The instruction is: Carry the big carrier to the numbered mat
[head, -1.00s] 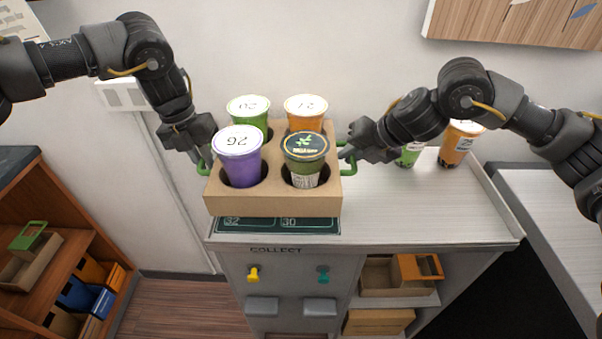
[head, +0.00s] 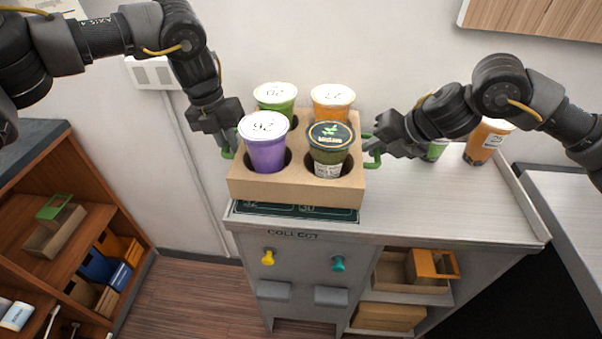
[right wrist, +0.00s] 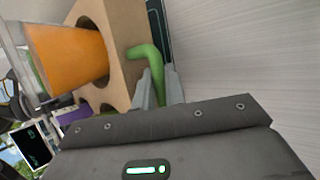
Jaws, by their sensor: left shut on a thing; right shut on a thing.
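The big cardboard carrier (head: 295,190) holds a purple cup (head: 267,152), a dark green cup with a black lid (head: 329,155), a green cup (head: 276,98) and an orange cup (head: 332,104). My left gripper (head: 230,145) is shut on its left green handle. My right gripper (head: 377,146) is shut on its right green handle; the right wrist view shows the fingers (right wrist: 158,90) at that handle (right wrist: 146,62). The dark green numbered mat (head: 298,210) shows below the carrier's front edge, mostly hidden. I cannot tell whether the carrier touches it.
A green cup (head: 436,148) and an orange cup (head: 482,141) stand at the counter's back right, beyond my right gripper. The counter (head: 450,205) is clear at front right. Shelves with small carriers (head: 55,230) stand at lower left.

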